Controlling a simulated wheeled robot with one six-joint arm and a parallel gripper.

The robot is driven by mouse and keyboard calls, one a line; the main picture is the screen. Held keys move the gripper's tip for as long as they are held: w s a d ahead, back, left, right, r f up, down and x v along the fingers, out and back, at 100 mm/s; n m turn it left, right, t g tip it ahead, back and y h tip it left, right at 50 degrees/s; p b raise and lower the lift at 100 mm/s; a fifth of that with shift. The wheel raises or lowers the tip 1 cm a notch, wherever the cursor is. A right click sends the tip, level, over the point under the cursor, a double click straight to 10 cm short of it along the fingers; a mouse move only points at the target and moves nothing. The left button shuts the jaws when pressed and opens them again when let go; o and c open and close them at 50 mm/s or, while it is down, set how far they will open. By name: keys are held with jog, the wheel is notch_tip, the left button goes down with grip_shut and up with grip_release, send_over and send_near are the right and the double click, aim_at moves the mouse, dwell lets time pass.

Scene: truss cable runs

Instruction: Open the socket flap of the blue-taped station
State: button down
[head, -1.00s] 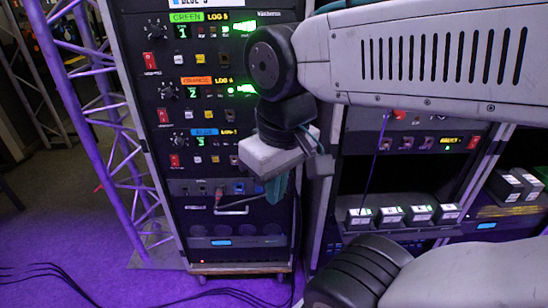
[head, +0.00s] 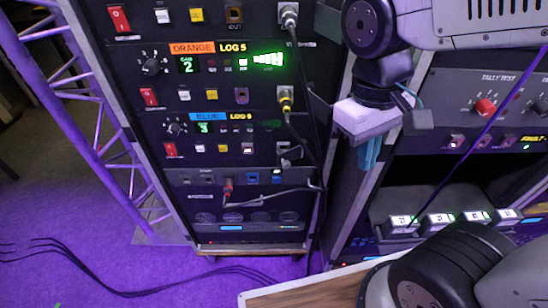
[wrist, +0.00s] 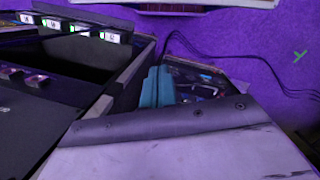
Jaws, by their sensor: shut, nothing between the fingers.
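The blue-taped station is a row on the black rack with a blue label (head: 207,116), a knob, a small green display, a red switch (head: 171,150) and buttons. At its right end is a small dark socket flap (head: 287,152) with pale edges; I cannot tell whether it stands open or shut. My gripper (head: 368,153) has teal fingers, shut and empty. In the head view it hangs right of the rack's edge, apart from the flap. Its fingers also show in the wrist view (wrist: 157,88), pointing past the rack's side; the flap is not clear there.
The orange-labelled row (head: 193,48) sits above, with a yellow-collared cable plug (head: 286,103) at its right. Cables hang beside the flap. Lit boxes (head: 440,219) stand on a shelf at right. A purple truss (head: 85,110) stands left. Cables lie on the open floor.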

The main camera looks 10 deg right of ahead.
jog(key=w+a+f+n+t+h, duration=0.45)
jog(key=a+f+h, duration=0.3)
jog(key=f, duration=0.25)
jog(key=w+a+f+n+t+h, duration=0.3)
jog(key=w+a+f+h, duration=0.3)
jog(key=a+f, duration=0.3)
jog(key=m+t, duration=0.3)
jog(key=t, duration=0.2)
send_near(292, 159)
jog(key=shift+y, duration=0.25)
jog(key=w, duration=0.1)
jog(key=w+d+r, duration=0.1)
jog(key=w, duration=0.3)
jog(key=shift+d+r, duration=0.3)
jog(key=shift+r, duration=0.05)
